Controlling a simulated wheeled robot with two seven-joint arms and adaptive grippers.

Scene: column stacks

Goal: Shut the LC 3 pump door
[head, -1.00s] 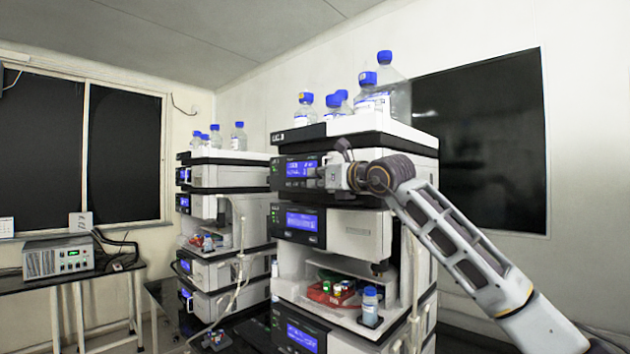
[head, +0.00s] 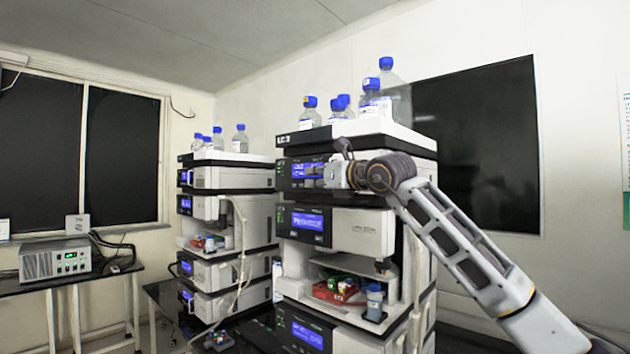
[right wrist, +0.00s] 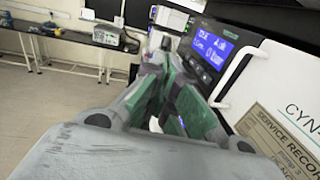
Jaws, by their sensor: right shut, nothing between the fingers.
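The LC 3 stack (head: 290,141) stands at the centre of the head view with its name on the top tray. Its upper module has a dark front with a lit blue display (head: 308,170). My right gripper (head: 330,175) is shut and empty, close in front of that module. The gripper and wrist hide the right part of its front, so I cannot tell how far the pump door stands open. In the right wrist view the shut green-padded fingers (right wrist: 172,75) are beside the display (right wrist: 213,46) and a white panel (right wrist: 285,95) with a service record label. My left gripper is out of view.
Blue-capped bottles (head: 370,100) stand on top of the stack. An open bay lower down holds a red tray (head: 340,292) and a small bottle (head: 375,302). A similar stack (head: 230,180) stands to the left. A bench (head: 50,284) carries a grey instrument (head: 55,260).

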